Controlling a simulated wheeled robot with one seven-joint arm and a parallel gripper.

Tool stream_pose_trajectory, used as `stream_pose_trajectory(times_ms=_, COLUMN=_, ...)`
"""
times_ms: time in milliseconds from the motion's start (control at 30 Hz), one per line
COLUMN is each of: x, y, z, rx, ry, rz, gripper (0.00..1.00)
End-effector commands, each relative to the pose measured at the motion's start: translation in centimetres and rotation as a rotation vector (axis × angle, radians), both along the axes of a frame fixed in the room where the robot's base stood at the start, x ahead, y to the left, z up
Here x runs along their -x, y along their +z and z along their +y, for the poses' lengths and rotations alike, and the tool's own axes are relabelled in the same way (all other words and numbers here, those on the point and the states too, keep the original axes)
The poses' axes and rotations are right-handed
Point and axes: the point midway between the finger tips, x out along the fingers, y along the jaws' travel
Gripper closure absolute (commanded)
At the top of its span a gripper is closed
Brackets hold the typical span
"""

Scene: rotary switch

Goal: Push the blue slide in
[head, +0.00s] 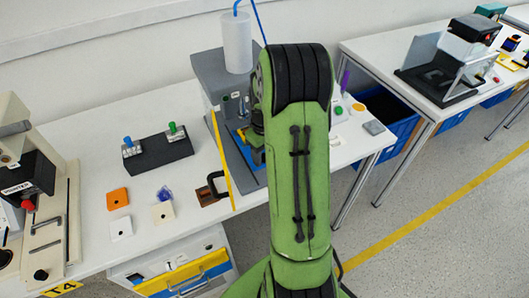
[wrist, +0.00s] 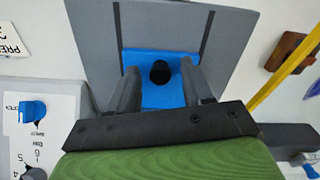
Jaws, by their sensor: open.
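The blue slide (wrist: 160,57) shows in the wrist view at top centre, lying between grey walls of the machine. A black round knob (wrist: 160,72) stands on the slide. My gripper (wrist: 161,80) is open, with one dark finger on each side of the knob and slide; I cannot tell whether they touch. In the head view a bit of the blue slide (head: 237,136) shows at the grey machine (head: 222,77), left of my arm. My green arm hides the rest of it there, and the fingertips are hidden too.
A yellow bar (head: 222,160) stands at the machine's front left, with a brown block (head: 212,190) beside it. In the wrist view a blue rotary switch (wrist: 33,111) sits on a white panel at left. A black switch box (head: 157,153) stands on the table further left.

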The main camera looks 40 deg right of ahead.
Motion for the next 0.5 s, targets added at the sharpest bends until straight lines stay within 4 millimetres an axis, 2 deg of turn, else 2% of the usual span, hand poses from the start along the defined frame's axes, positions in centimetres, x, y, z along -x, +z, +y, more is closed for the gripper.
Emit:
stream_pose_trajectory(times_ms=167, x=0.0, y=0.9, z=0.0, rx=0.001, ry=0.0, rz=-0.001, gripper=0.5)
stream_pose_trajectory(times_ms=267, x=0.0, y=3.2, z=-0.1, rx=0.003, ry=-0.001, rz=-0.003, gripper=0.5)
stream_pose_trajectory(times_ms=500, x=-0.1, y=10.2, z=0.0, rx=0.003, ry=0.001, rz=-0.004, gripper=0.5)
